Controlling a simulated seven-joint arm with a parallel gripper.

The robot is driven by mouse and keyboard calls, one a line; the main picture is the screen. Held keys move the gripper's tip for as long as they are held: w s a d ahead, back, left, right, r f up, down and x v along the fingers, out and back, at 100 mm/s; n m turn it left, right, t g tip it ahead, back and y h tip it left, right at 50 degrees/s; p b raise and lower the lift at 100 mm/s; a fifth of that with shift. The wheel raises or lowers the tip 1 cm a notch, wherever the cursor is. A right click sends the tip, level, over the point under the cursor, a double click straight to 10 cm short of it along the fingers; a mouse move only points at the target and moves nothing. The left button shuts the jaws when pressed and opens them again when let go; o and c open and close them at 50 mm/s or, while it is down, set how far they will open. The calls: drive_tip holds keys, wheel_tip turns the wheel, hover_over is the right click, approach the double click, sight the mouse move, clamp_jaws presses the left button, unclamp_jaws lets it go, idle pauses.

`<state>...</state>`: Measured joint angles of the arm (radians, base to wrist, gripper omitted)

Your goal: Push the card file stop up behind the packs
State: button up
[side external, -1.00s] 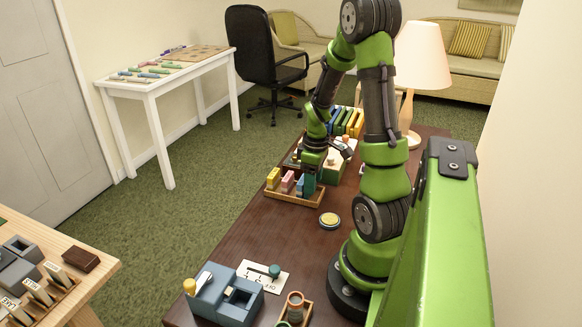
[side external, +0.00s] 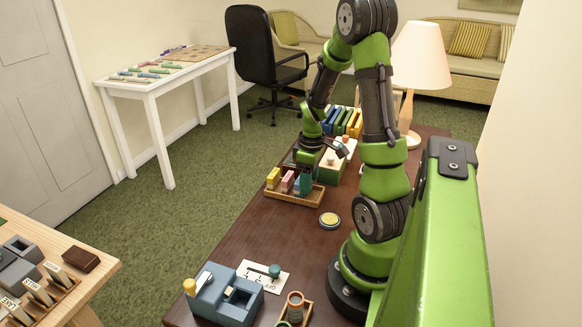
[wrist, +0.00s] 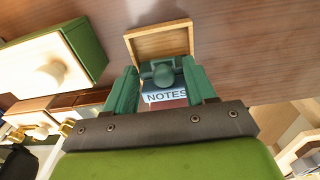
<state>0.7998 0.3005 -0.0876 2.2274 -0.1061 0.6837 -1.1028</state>
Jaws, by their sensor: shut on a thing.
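The card file tray (side external: 293,197) is a shallow wooden tray on the dark table, and its wooden end shows in the wrist view (wrist: 158,26). A yellow pack (side external: 273,178) and a pink pack (side external: 288,181) stand in it, left of my gripper (side external: 306,180). In the wrist view my gripper (wrist: 163,88) has its teal fingers on either side of the dark teal stop with a round knob (wrist: 163,74), shut on it. A pale blue pack marked NOTES (wrist: 166,97) shows right against the stop. The stop's lower part is hidden.
A green box with a cream top and knob (wrist: 55,58) stands close beside the tray. Behind it are several coloured upright folders (side external: 350,122). The table between disc and blue-grey device (side external: 228,296) is mostly clear.

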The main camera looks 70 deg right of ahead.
drive_tip(key=shift+s+a+f, duration=0.15)
drive_tip(key=shift+s+f, duration=0.25)
drive_tip(key=shift+f, duration=0.35)
drive_tip(key=shift+w, duration=0.3)
drive_tip(key=shift+c, duration=0.2)
drive_tip(key=shift+w, duration=1.15)
drive_tip(key=shift+c, duration=0.2)
idle(1.1)
drive_tip(key=o, duration=0.4)
drive_tip(key=shift+r, duration=0.1)
drive_tip(key=shift+w+r, duration=0.15)
drive_tip(key=shift+r, duration=1.4)
drive_tip(key=shift+w+r, duration=0.1)
drive_tip(key=shift+r, duration=1.4)
